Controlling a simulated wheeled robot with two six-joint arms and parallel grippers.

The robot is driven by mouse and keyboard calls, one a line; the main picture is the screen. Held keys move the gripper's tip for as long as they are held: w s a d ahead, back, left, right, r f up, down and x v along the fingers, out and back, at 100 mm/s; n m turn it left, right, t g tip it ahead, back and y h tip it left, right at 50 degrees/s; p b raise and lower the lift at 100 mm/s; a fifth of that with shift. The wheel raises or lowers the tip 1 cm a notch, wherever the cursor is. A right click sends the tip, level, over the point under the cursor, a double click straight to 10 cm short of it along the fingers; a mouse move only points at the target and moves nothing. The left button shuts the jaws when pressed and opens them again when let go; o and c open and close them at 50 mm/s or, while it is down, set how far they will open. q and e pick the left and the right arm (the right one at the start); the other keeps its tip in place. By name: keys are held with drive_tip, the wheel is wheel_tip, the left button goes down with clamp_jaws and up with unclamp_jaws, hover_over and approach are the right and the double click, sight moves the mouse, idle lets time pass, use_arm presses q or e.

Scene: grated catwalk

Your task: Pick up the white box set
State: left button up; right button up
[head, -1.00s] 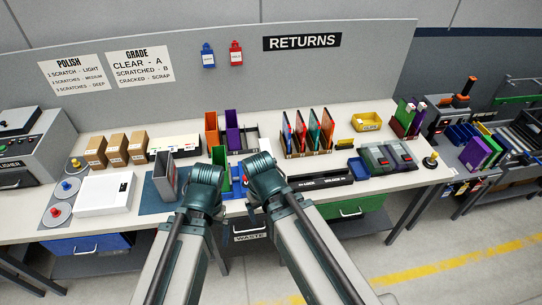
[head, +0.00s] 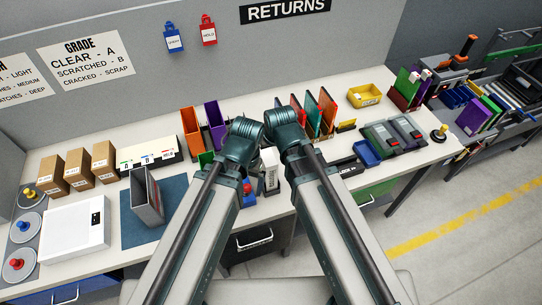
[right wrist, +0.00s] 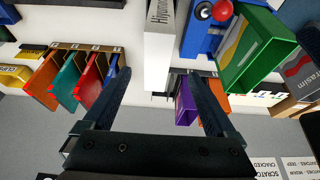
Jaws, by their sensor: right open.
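The white box set (head: 269,172) shows in the head view as a narrow upright white box with dark print, between my two forearms. In the right wrist view the white box set (right wrist: 159,45) has its lettered face toward the top, and its plain side reaches down between the finger lines. My right gripper (right wrist: 156,76) is open, with one dark finger on each side of the box in the picture. I cannot tell whether the fingers touch it or are short of it. In the head view my forearms hide both grippers.
A blue stand with a red ball (right wrist: 205,28) and a green box (right wrist: 257,50) are close beside the white box. Colored folders (right wrist: 75,78) and a purple box (right wrist: 185,103) stand near. A grey box (head: 147,195) stands on a blue mat (head: 130,232).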

sight(266, 153)
drive_tip(key=shift+w, duration=0.5)
drive_tip(key=shift+s+f, duration=0.1)
drive_tip(key=shift+f, duration=0.05)
drive_tip(key=shift+f+b, duration=0.3)
drive_tip(key=shift+b, duration=0.2)
drive_tip(key=b+x, duration=0.6)
drive_tip(key=x, duration=0.1)
drive_tip(key=shift+a+f+b, duration=0.1)
drive_tip(key=shift+b, duration=0.25)
use_arm(q)
wheel_tip(266, 153, down, 13)
drive_tip(key=b, duration=0.5)
drive_tip(key=shift+w+r, duration=0.15)
drive_tip(key=shift+w, duration=0.15)
use_arm(e)
drive_tip(key=x, duration=0.5)
drive_tip(key=shift+w+f, duration=0.2)
drive_tip(key=shift+w, duration=0.35)
use_arm(q)
drive_tip(key=shift+f, duration=0.25)
use_arm(e)
drive_tip(key=shift+f, duration=0.25)
clamp_jaws()
